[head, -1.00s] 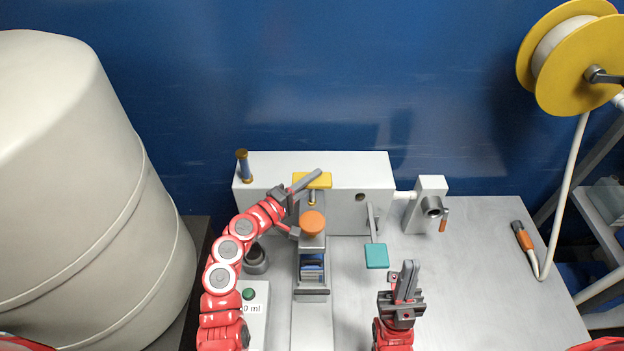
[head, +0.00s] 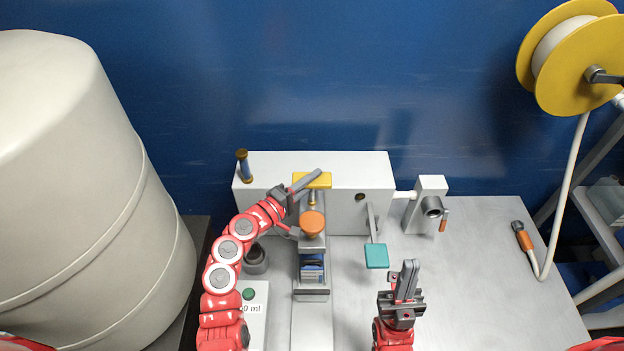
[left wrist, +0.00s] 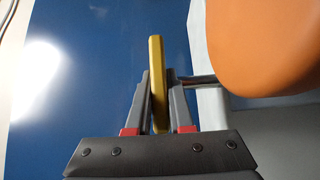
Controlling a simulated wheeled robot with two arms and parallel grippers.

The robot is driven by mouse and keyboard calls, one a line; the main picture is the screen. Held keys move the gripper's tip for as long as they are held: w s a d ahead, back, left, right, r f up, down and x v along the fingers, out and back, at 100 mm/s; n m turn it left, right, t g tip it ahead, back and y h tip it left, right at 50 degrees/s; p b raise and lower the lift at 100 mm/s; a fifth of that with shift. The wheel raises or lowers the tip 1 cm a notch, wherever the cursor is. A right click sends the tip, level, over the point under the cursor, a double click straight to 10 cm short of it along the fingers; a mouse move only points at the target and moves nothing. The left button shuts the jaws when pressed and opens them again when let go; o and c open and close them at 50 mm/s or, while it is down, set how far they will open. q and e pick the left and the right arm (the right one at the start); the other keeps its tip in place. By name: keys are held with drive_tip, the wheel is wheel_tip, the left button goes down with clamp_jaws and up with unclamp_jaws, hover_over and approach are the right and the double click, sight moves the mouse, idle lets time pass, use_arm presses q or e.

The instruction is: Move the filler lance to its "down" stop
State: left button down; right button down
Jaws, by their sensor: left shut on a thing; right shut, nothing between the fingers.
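A yellow bar (head: 325,180) on a short metal stem sits at the top of the filling station, in front of the white housing; I take it for the filler lance's handle. My left gripper (head: 306,182) is at this bar. In the left wrist view its fingers (left wrist: 160,98) are shut on the yellow bar (left wrist: 156,55), one on each side. An orange knob (head: 312,224) stands just in front of the bar, and shows large at right in the left wrist view (left wrist: 265,45). The lance's lower end cannot be made out. My right gripper (head: 408,270) is shut and empty at the front right.
A white housing (head: 345,165) spans the back, with a teal paddle (head: 376,256) and a grey-white valve block (head: 430,188) at right. A large beige tank (head: 90,180) fills the left.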

use_arm(q)
wheel_tip(320, 180, down, 5)
drive_tip(key=b, duration=0.5)
drive_tip(key=shift+r, duration=0.1)
drive_tip(key=c, duration=0.8)
unclamp_jaws()
drive_tip(key=shift+s+a, duration=0.1)
